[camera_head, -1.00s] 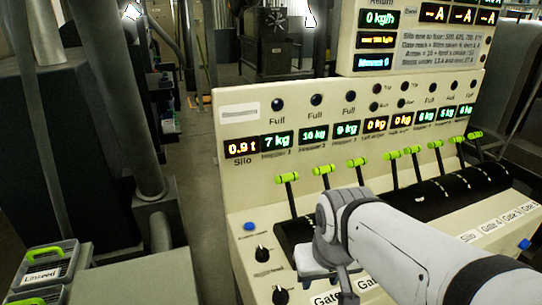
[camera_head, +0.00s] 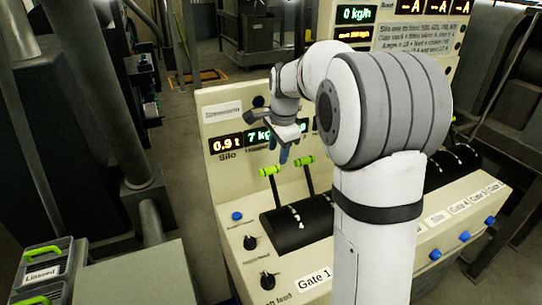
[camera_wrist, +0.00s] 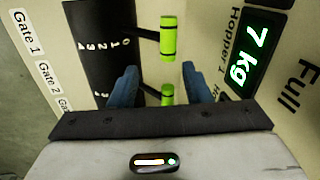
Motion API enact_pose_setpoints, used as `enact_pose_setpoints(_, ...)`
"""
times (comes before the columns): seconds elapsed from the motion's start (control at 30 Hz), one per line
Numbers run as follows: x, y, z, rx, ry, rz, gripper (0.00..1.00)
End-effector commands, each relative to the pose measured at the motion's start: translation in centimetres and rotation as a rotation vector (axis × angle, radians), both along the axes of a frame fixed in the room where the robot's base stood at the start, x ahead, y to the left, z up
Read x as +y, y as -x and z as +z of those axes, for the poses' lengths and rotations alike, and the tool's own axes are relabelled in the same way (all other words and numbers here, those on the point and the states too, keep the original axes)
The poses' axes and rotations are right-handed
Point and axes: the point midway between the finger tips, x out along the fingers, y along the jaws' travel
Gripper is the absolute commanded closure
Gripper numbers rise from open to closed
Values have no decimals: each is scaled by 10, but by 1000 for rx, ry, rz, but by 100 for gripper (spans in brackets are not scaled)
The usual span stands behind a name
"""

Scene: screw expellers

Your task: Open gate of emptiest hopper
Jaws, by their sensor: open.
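The cream control panel (camera_head: 245,190) carries a row of levers with green handles. The first lever's green handle (camera_head: 270,171) and the second one's (camera_head: 304,161) show; my arm hides most others. In the wrist view the first handle (camera_wrist: 168,38) is beyond my fingertips, and the second handle (camera_wrist: 167,95) appears between them, partly hidden by my gripper body. My gripper (camera_head: 290,148) is open and empty, just above these two handles in the head view; I see no contact. The Hopper 1 display (camera_wrist: 250,55) reads 7 kg. The Gate 1 label (camera_head: 314,279) is on the front ledge.
The silo display (camera_head: 226,143) reads 0.9 t. Black knobs (camera_head: 267,280) and a blue button (camera_head: 237,216) sit left of the levers. A crate labelled Linseed (camera_head: 42,273) stands at lower left. Grey floor is clear left of the panel.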

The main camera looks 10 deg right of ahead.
Motion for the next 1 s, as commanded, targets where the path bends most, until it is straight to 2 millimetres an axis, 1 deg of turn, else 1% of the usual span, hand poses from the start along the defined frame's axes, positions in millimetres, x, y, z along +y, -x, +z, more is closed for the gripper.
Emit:
enact_pose_setpoints(0.03, -1, -7, 1, 2, -6, -27, 56)
enact_pose_setpoints(0.1, -2, -12, -1, 5, -12, -55, 56)
enact_pose_setpoints(0.23, -2, -16, -10, 8, -17, -71, 56)
enact_pose_setpoints(0.5, 0, -23, -52, 9, -16, -70, 56)
enact_pose_setpoints(0.6, 0, -26, -65, 7, -15, -69, 56)
enact_pose_setpoints(0.7, 0, -28, -73, 5, -16, -69, 56)
enact_pose_setpoints(0.8, 0, -28, -77, 5, -16, -69, 56)
enact_pose_setpoints(1.0, 0, -29, -78, 4, -15, -70, 56)
